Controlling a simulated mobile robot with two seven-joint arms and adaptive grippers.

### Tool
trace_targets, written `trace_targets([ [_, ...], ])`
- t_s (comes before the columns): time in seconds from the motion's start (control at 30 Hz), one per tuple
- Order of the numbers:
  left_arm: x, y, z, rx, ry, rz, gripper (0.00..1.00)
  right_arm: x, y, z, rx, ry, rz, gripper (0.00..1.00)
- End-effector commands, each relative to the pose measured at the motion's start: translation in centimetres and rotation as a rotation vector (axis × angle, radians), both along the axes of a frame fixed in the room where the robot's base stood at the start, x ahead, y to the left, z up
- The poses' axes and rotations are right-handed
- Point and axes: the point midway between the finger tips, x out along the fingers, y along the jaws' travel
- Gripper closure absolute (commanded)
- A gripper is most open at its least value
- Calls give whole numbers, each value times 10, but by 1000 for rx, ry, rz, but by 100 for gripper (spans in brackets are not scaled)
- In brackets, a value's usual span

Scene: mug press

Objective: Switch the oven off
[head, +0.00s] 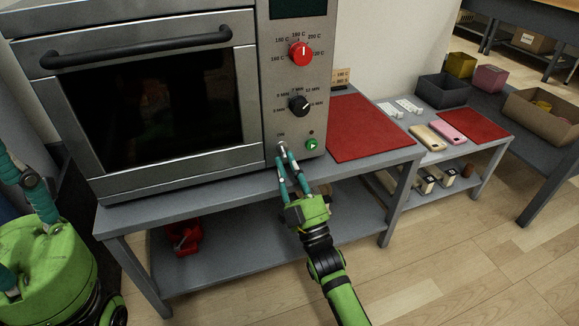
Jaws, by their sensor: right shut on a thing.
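The oven (150,100) stands on a grey table, with its door shut and its control panel on the right side. The panel has a red temperature knob (300,54), a black timer knob (299,105), a small switch (282,147) under an "ON" label, and a green button (311,145). My right gripper (286,154) reaches up from below and is shut on the small switch, partly hiding it.
A red mat (368,127) lies right of the oven. A second red mat (472,125), phone-like items (437,134) and dark, yellow and pink bins lie further right. A brown box (545,112) is at the far right. A red object (185,236) sits on the lower shelf.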

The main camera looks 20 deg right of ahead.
Motion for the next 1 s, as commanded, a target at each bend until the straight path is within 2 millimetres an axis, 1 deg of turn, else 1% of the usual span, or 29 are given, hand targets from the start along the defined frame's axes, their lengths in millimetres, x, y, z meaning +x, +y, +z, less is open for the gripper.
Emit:
trace_targets([
  [0.03,0,0,0,0,0,0,60,-1,4,0,-2,-2,7,100],
  [0.1,0,0,0,0,0,0,60,-1,4,0,-2,-2,7,100],
  [0.13,0,0,0,0,0,0,60,-1,4,0,-2,-2,7,67],
  [0.17,0,0,0,0,0,0,60,-1,4,0,-2,-2,7,57],
  [0.47,0,0,0,-1,0,0,60,-1,1,0,-1,1,3,57],
  [0.57,0,0,-1,-1,1,0,60,-4,1,-3,-1,2,3,57],
  [0.67,0,0,-1,-1,1,0,60,-13,-1,-12,-1,6,2,57],
  [1.0,0,0,0,-1,1,0,60,-70,-8,-53,-2,5,3,57],
])
